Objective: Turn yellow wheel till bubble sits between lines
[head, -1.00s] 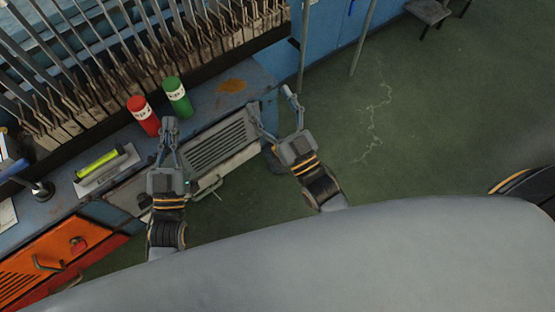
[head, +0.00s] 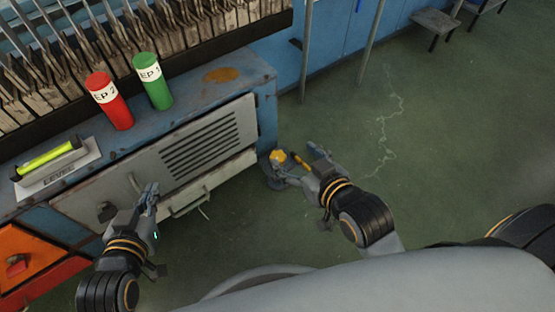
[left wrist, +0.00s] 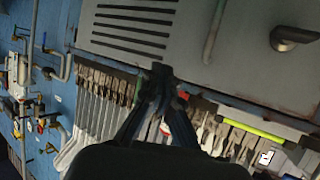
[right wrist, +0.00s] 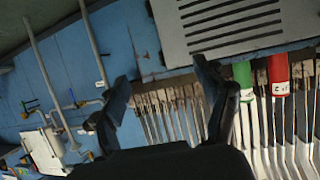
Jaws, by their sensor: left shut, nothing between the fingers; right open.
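A yellow, knob-like part, which looks like the yellow wheel (head: 278,157), shows low by the floor at the cabinet's right corner. My right gripper (head: 294,164) is open and its fingers appear around or beside this part; contact cannot be told. In the right wrist view this gripper (right wrist: 163,72) is open with no yellow wheel visible. The yellow-green level vial (head: 47,157) lies in a pale labelled holder (head: 62,178) on the cabinet's left; its bubble and lines are too small to read. My left gripper (head: 150,190) is shut and empty before the grey panel.
A red canister (head: 110,103) and a green canister (head: 154,82) stand on the blue cabinet (head: 252,77), before a row of levers. The grey slatted panel (head: 205,145) has handles. A stool (head: 436,25) stands at the back. The green floor at right is clear.

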